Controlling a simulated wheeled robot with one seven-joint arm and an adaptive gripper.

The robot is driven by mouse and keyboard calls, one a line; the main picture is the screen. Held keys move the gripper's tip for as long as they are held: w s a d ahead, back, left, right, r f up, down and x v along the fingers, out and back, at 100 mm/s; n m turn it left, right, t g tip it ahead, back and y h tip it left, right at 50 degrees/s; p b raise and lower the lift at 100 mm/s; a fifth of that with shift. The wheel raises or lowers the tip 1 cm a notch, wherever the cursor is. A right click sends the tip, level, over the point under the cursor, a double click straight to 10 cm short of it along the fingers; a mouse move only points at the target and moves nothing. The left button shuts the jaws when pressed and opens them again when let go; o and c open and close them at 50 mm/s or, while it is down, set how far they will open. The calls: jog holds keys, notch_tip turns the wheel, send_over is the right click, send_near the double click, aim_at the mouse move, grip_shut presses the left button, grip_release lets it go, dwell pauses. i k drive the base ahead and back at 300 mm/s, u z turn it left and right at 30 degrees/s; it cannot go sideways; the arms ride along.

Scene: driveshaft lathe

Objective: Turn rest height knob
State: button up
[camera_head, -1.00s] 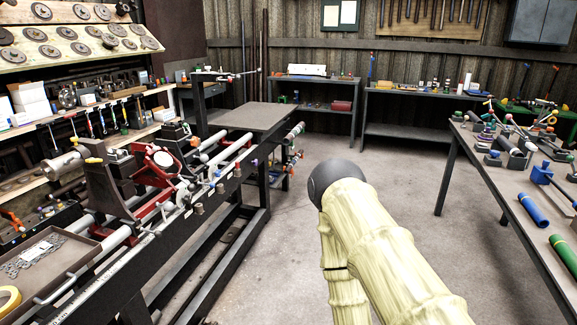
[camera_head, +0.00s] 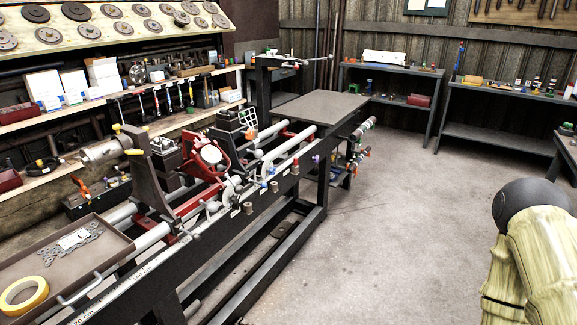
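The driveshaft lathe (camera_head: 150,200) stands at the left and runs away from me towards the back, with twin grey rails and a dark frame. A red rest assembly (camera_head: 208,158) sits on the rails near the middle. Several small knobs and levers, some with blue or red ends, line the front rail; I cannot tell which one is the rest height knob. My arm shows at the lower right as pale yellow links with a dark round joint. My gripper is out of view.
A tray (camera_head: 45,290) with metal links and yellow tape (camera_head: 22,296) is at the near left. Shelves with boxes line the left wall. Workbenches (camera_head: 480,135) stand at the back. The floor (camera_head: 380,250) right of the lathe is clear.

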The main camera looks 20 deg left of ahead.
aim_at(272, 171)
jog(key=u, duration=0.5)
jog(key=i, duration=0.95)
jog(key=u, duration=0.8)
